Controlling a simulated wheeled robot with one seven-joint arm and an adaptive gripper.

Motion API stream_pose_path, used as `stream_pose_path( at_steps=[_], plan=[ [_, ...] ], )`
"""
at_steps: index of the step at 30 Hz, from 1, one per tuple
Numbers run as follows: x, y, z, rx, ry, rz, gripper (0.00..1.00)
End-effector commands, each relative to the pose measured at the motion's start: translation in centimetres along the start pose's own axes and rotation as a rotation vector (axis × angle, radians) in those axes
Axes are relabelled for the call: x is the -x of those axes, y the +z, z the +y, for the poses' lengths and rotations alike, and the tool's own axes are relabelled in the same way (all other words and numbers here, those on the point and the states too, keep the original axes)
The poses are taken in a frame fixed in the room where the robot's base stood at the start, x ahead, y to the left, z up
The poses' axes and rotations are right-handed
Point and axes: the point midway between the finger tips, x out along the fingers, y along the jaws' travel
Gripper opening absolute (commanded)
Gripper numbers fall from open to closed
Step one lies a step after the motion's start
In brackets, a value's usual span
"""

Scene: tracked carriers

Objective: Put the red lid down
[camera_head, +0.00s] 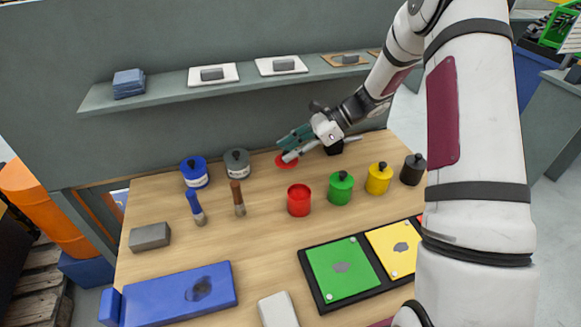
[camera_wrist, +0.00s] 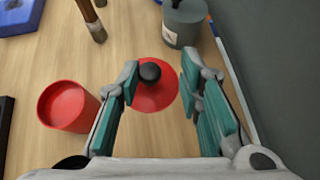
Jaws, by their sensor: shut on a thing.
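The red lid (camera_wrist: 155,92) is a flat red disc with a round black knob. In the wrist view its knob lies between the fingers of my gripper (camera_wrist: 160,75), closer to the left finger. In the head view my gripper (camera_head: 290,146) reaches to the back of the wooden table, and the lid (camera_head: 284,163) shows partly under its fingertips. My gripper is shut on the lid. I cannot tell whether the lid touches the table. The open red pot (camera_head: 299,201) stands without a lid in front of it, also seen at the left of the wrist view (camera_wrist: 66,106).
Lidded green (camera_head: 340,190), yellow (camera_head: 378,180) and dark (camera_head: 413,171) pots stand to the right. Lidded blue (camera_head: 195,174) and grey (camera_head: 237,165) pots stand to the left. The wall and shelf (camera_head: 180,92) are close behind.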

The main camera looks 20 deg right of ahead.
Motion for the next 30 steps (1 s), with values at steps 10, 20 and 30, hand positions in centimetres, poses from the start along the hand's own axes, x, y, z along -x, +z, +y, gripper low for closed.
stream_pose_path(
  at_steps=[10,20,30],
  plan=[
    [-1.9,-2.8,-0.1,-0.002,0.0,0.0,0.11],
    [-4.0,-5.7,-0.4,0.0,0.0,0.0,0.1],
    [-4.2,-6.0,-0.4,-0.001,0.0,0.0,0.1]
  ],
)
